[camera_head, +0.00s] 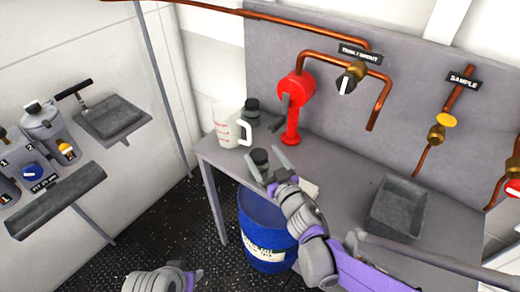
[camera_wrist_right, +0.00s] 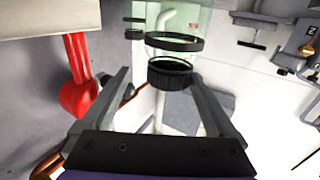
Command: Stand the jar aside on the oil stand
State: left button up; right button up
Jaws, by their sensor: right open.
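A small dark jar with a black lid (camera_head: 260,158) stands near the left front edge of the grey bench (camera_head: 345,165). My right gripper (camera_head: 275,169) is open at the jar, its two fingers reaching to either side. In the right wrist view the ribbed black lid (camera_wrist_right: 172,76) lies between the spread fingers, with gaps visible beside it. The jar's lower body is partly hidden by the gripper. A second dark jar (camera_head: 252,106) stands farther back beside the measuring jug. I cannot tell which surface is the oil stand. My left arm enters at the bottom, but its fingertips are not visible.
A clear measuring jug (camera_head: 228,127) stands close behind the jar. A red fixture (camera_head: 293,95) and copper pipes rise behind the bench. A grey tray (camera_head: 398,207) sits to the right, and a blue drum (camera_head: 265,230) stands below. Wall shelves with canisters are at left.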

jog(key=v, duration=0.9)
jog(key=shift+s+r, duration=0.1)
jog(key=shift+r, duration=0.2)
jog(key=shift+d, duration=0.1)
